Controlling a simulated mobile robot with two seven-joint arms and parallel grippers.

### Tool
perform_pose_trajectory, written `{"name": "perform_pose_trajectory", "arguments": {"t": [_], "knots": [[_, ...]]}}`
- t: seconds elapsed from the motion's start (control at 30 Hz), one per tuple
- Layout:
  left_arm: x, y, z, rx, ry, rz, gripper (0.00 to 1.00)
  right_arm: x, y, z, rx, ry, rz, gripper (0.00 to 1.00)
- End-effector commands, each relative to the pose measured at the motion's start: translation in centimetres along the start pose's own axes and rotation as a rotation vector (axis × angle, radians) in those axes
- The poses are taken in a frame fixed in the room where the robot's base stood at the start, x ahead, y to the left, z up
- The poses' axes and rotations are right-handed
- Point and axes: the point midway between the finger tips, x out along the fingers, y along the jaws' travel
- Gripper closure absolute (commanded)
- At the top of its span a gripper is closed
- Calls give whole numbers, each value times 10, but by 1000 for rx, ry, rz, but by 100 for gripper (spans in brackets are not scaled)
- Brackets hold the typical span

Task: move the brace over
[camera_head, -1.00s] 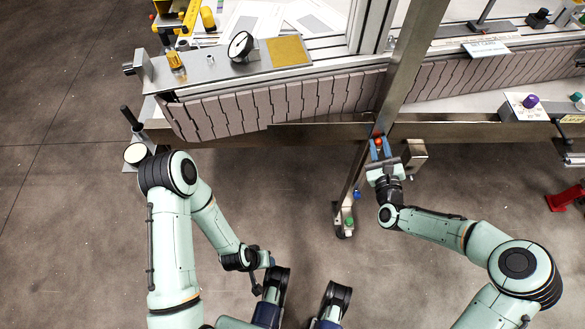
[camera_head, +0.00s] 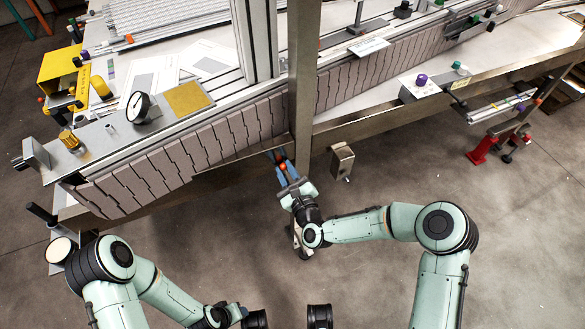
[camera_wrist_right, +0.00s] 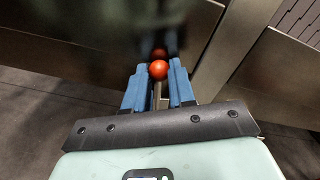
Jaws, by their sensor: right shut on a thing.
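My right gripper (camera_head: 281,162) has blue fingers at the conveyor's lower front rail, beside the upright steel post (camera_head: 303,80). Its fingers are shut around a part with an orange ball knob (camera_wrist_right: 158,69), seen between them in the right wrist view (camera_wrist_right: 159,84). This part looks like the brace's upper end. A pale piece (camera_head: 301,248) shows below the gripper; my wrist hides most of what lies between. My left arm is low at the left, and its gripper (camera_head: 238,313) is small and dark near the bottom edge, its fingers unclear.
A metal box bracket (camera_head: 342,160) hangs just right of the post. The grey slatted conveyor belt (camera_head: 190,150) runs above, with a gauge (camera_head: 140,107) at the left. A control box (camera_head: 421,88) and red stand (camera_head: 484,146) are at the right. Open floor lies below.

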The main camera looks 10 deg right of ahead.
Motion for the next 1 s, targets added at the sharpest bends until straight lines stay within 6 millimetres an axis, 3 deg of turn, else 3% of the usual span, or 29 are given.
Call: {"name": "perform_pose_trajectory", "arguments": {"t": [0.4,0.83,1.0], "knots": [[6,-2,0,-1,-2,-1,57,-1,28,5,1,8,5,93],[7,-2,0,-1,-2,-1,57,0,31,10,0,-1,2,93],[12,-3,1,-1,-3,-2,57,0,40,11,2,-5,2,93]]}}
